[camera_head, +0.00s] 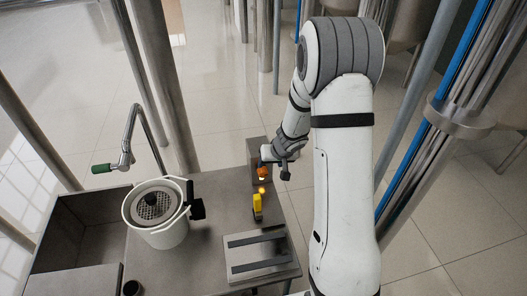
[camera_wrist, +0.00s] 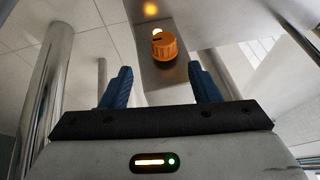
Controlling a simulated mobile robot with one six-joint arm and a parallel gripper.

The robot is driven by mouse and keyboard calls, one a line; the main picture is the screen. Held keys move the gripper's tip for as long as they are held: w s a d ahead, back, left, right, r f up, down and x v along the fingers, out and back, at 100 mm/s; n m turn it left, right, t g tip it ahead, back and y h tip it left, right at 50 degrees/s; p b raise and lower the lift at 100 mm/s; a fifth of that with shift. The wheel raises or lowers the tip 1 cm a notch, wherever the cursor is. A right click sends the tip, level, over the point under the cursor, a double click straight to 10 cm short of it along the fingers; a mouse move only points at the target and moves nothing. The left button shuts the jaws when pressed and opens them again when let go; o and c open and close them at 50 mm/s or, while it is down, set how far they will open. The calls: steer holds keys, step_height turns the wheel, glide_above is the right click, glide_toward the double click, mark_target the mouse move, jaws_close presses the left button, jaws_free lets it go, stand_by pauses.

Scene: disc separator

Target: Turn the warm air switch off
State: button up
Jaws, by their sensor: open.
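An orange rotary knob, the warm air switch (camera_wrist: 164,45), sits on a grey metal panel (camera_wrist: 150,74) in the wrist view. A dark mark shows on the knob's face. A lit white spot is beside the knob and a glowing orange light (camera_wrist: 152,10) is further along the panel. In the head view the orange knob (camera_head: 263,172) is on the grey box at the table's far right corner. My gripper (camera_wrist: 160,88) is open and empty, with its two blue fingers apart. The knob lies beyond the fingertips, between their lines, and looks untouched. In the head view my gripper (camera_head: 275,165) is beside the knob.
A yellow object (camera_head: 257,206) stands on the table in front of the box. A white pot (camera_head: 158,236) with a perforated insert, a tap (camera_head: 128,150) with a green handle and a tray (camera_head: 240,270) with dark bars are nearby. Metal pipes surround the table.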

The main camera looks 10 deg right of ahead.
mark_target(264, 171)
steer(key=b+x, duration=0.1)
steer(key=x, duration=0.1)
steer(key=b+x, duration=0.1)
steer(key=x, duration=0.2)
steer(key=b+x, duration=0.2)
steer(key=x, duration=0.1)
steer(key=shift+s+a, duration=0.1)
steer(key=shift+a, duration=0.25)
steer(key=c, duration=1)
